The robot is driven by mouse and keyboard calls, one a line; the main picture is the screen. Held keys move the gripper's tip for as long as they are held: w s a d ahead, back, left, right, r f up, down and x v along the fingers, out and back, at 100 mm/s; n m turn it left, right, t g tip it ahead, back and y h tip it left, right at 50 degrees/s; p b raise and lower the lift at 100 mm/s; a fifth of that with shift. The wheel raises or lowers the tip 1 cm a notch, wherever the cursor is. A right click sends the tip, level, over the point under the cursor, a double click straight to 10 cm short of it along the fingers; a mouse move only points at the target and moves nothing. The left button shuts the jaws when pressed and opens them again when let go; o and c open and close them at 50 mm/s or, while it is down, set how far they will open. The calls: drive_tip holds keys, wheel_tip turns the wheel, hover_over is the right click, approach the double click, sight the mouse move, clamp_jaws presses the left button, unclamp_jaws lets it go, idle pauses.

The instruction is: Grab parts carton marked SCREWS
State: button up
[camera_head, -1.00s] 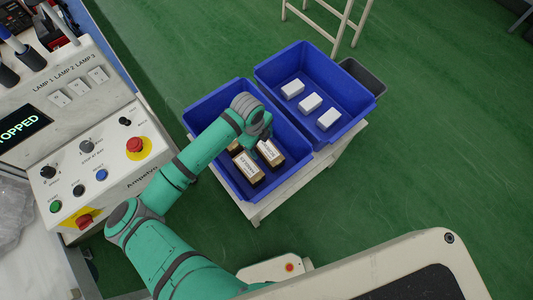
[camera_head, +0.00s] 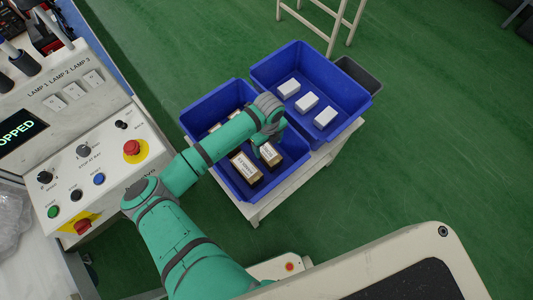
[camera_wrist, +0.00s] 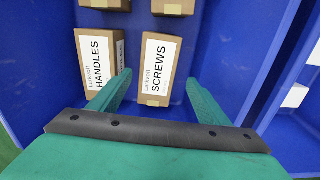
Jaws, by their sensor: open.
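The carton marked SCREWS (camera_wrist: 160,70) is brown with a white label and stands in the left blue bin. In the head view it appears to be the right one of the two nearer cartons (camera_head: 271,155), partly hidden by my gripper (camera_head: 262,147). In the wrist view my gripper (camera_wrist: 159,78) is open, its fingers pointing at the SCREWS carton, one towards each side. The left finger overlaps the gap towards the HANDLES carton (camera_wrist: 97,58). The right finger lies just right of the SCREWS carton. Contact cannot be told.
The left blue bin (camera_head: 230,185) holds more cartons behind. A second blue bin (camera_head: 345,118) with white boxes stands to the right, on the same pale stand (camera_head: 300,180). A control panel (camera_head: 100,165) stands at the left. Green floor is clear at the right.

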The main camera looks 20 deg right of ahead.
sight(267, 150)
drive_tip(key=f, duration=0.4)
drive_tip(key=shift+a+f, duration=0.25)
drive_tip(key=shift+f, duration=0.15)
drive_tip(key=c, duration=1.4)
drive_tip(key=shift+r, duration=0.15)
